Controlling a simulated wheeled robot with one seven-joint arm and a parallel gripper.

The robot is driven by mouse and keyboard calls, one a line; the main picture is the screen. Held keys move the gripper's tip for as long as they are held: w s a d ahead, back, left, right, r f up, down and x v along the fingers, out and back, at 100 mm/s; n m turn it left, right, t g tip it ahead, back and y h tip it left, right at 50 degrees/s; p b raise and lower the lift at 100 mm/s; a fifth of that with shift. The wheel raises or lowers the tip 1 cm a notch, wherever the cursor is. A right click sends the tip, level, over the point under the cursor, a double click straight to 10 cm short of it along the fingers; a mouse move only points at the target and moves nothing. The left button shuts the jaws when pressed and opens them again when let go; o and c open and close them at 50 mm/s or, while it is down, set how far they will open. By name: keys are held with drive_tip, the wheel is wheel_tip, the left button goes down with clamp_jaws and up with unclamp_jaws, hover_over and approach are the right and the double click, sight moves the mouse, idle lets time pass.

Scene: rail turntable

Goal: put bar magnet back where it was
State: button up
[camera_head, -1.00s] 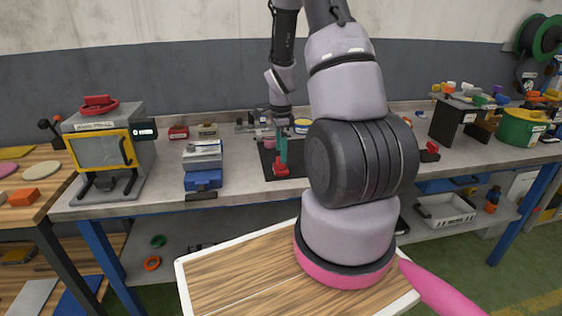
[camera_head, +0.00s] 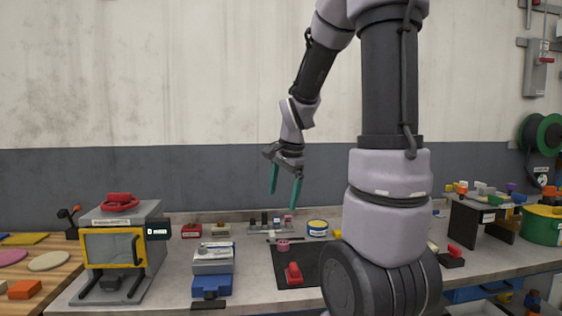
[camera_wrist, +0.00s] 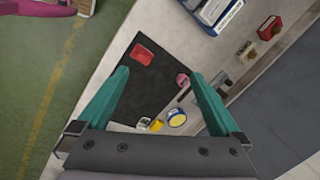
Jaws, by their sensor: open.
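My gripper (camera_head: 284,199) is open and empty, held in the air above the bench. Its two teal fingers also show wide apart in the wrist view (camera_wrist: 158,76). Below it is a black mat (camera_head: 313,258), also seen between the fingers (camera_wrist: 150,100). A red block-like object (camera_head: 293,274) lies on the mat, also in the wrist view (camera_wrist: 143,53). A pink round piece (camera_head: 283,245) is at the mat's far edge, also in the wrist view (camera_wrist: 182,79). I cannot tell surely which object is the bar magnet.
A yellow-and-blue tin (camera_head: 317,228) stands behind the mat beside a small rack (camera_head: 265,224). A grey-and-blue vise-like device (camera_head: 212,268) and a grey box with yellow-framed door (camera_head: 120,255) stand left. A black stand (camera_head: 478,222) and green pot (camera_head: 543,224) are right.

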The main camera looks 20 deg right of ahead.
drive_tip(key=s+a+r+n+t, duration=0.2)
drive_tip(key=s+a+r+n, duration=0.1)
drive_tip(key=s+r+n, duration=0.2)
drive_tip(key=s+a+r+n+t+y, duration=0.1)
drive_tip(key=s+a+r+n+t, duration=0.1)
drive_tip(key=s+a+r+n, duration=0.2)
drive_tip(key=s+r+n, duration=0.1)
drive_tip(key=s+r, duration=0.2)
drive_tip(key=s, duration=0.3)
drive_tip(key=shift+a+r, duration=0.15)
drive_tip(key=shift+r, duration=0.15)
